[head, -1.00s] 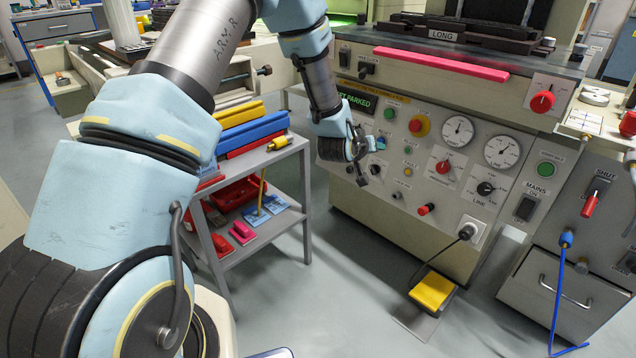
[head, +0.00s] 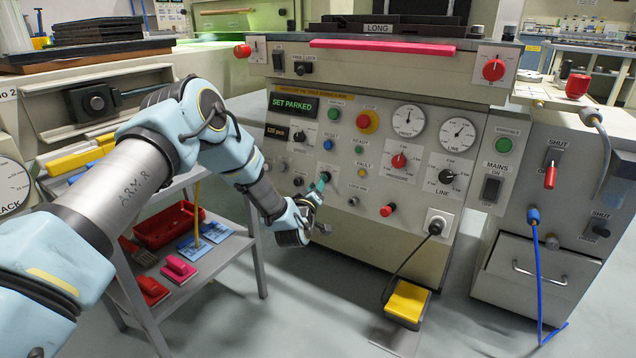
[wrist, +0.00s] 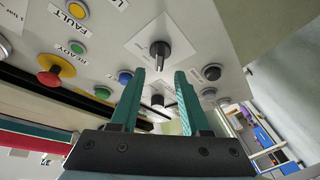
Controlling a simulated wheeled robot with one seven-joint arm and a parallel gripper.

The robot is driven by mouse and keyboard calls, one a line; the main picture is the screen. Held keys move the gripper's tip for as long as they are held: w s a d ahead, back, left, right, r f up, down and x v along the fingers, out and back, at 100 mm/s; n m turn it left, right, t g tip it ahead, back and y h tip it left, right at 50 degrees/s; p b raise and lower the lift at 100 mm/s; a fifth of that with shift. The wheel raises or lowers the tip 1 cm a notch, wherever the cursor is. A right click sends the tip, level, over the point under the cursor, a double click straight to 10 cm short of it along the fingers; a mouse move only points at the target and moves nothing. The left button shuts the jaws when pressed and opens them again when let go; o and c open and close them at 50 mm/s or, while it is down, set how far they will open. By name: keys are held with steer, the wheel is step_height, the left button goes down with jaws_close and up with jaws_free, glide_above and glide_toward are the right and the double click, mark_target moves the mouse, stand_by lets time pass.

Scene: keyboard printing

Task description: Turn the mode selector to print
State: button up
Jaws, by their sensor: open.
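The control panel (head: 415,210) carries several knobs. In the wrist view a black pointer knob (wrist: 160,54) on a white square plate lies ahead of my fingertips, in line with the gap between them. A second black knob (wrist: 158,101) on a white plate shows between the fingers; in the head view it is a black knob (head: 299,136) left of the blue button. No mode label is readable, so I cannot tell which is the mode selector. My gripper (head: 318,186) is open and empty, its teal fingers (wrist: 154,85) pointing at the panel. Contact is not visible.
Near my gripper are a blue button (head: 328,145), a green READY button (head: 360,150) and a red stop button (head: 368,121). A grey trolley (head: 240,245) stands left. A yellow pedal (head: 407,302) and black cable lie below the panel.

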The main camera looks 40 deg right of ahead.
steer(key=b+x, duration=0.1)
steer(key=x, duration=0.3)
steer(key=shift+w+d, duration=0.15)
steer(key=shift+d, duration=0.15)
jaws_close()
